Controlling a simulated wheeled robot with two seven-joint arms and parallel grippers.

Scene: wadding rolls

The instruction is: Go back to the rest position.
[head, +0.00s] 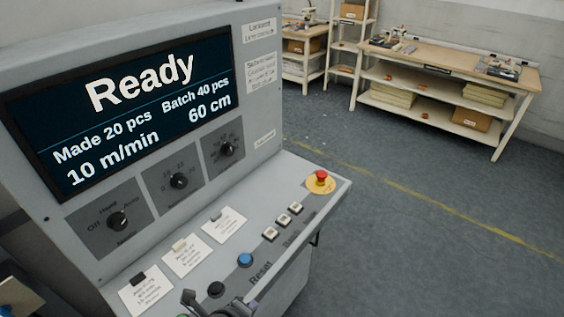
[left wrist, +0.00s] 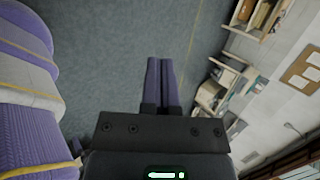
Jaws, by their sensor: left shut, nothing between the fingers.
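The panel screen (head: 140,105) reads "Ready", "Made 20 pcs", "Batch 40 pcs", "10 m/min" and "60 cm". A blue button (head: 245,260), a black button (head: 216,289) and a red emergency stop (head: 320,178) sit on the sloping console.
A workbench (head: 450,65) with shelves stands at the back right, with a shelf rack (head: 350,40) beside it. Open grey floor (head: 400,200) with a yellow line lies right of the panel.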

